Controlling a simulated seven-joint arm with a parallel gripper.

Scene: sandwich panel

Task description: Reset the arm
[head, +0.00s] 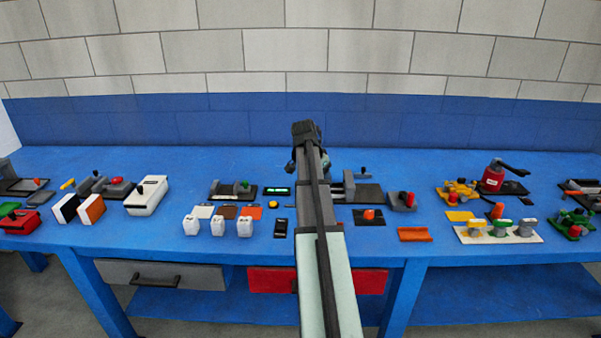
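My arm reaches from the bottom middle of the head view up over the blue table (430,165). Its dark far joint is raised near the back of the table. My gripper (308,165) is mostly hidden behind the arm links; only small dark bits show on either side. I cannot see its fingertips, whether they are open or shut, or whether they hold or touch anything.
White containers (218,226) stand left of my arm, with a white box (147,195) farther left. An orange tray (414,234) and a red device with a black lever (493,178) are right. Grey (190,277) and red (370,281) drawer fronts sit below the tabletop.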

